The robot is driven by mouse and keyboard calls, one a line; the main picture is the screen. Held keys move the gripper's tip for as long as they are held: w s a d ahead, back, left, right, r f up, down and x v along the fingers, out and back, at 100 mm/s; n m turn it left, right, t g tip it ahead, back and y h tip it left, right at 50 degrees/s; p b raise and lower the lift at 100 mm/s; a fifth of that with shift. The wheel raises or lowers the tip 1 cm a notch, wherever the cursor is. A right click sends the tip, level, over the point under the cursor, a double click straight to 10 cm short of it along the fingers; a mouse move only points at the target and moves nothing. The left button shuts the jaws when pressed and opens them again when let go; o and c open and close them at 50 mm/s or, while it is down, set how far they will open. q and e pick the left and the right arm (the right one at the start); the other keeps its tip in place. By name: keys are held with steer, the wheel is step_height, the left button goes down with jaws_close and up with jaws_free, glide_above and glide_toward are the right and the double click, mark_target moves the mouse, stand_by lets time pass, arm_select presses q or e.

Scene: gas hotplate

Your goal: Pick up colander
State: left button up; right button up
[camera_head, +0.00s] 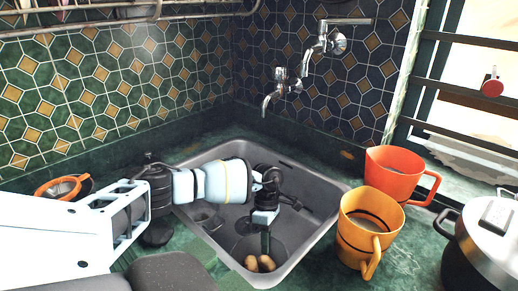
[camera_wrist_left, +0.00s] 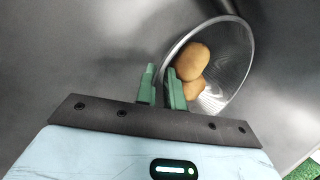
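The colander (camera_wrist_left: 232,68) is a grey mesh bowl with a thin metal rim, at the upper right in the left wrist view. It holds brown potato-like items (camera_wrist_left: 192,62). In the head view, the colander (camera_head: 281,248) is low in the grey sink, partly hidden by my left gripper (camera_head: 265,240). In the wrist view, the green fingers of my left gripper (camera_wrist_left: 162,92) are a small gap apart at the colander's near left rim. The rim seems to run between them; contact cannot be told. My right gripper is not in view.
The sink (camera_head: 325,195) has raised walls around my left gripper. A red-orange jug (camera_head: 392,170) and a yellow mug (camera_head: 358,228) stand right of it, with a lidded pot (camera_head: 490,240) beyond. Taps (camera_head: 325,45) project from the tiled wall. An orange-rimmed strainer (camera_head: 62,187) lies left.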

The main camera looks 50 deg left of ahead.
arm_select(q)
steer(key=shift+c, duration=0.4)
jaws_close()
step_height(320, 180, up, 18)
steer(key=shift+p, duration=0.45)
steer(key=shift+r, duration=0.1)
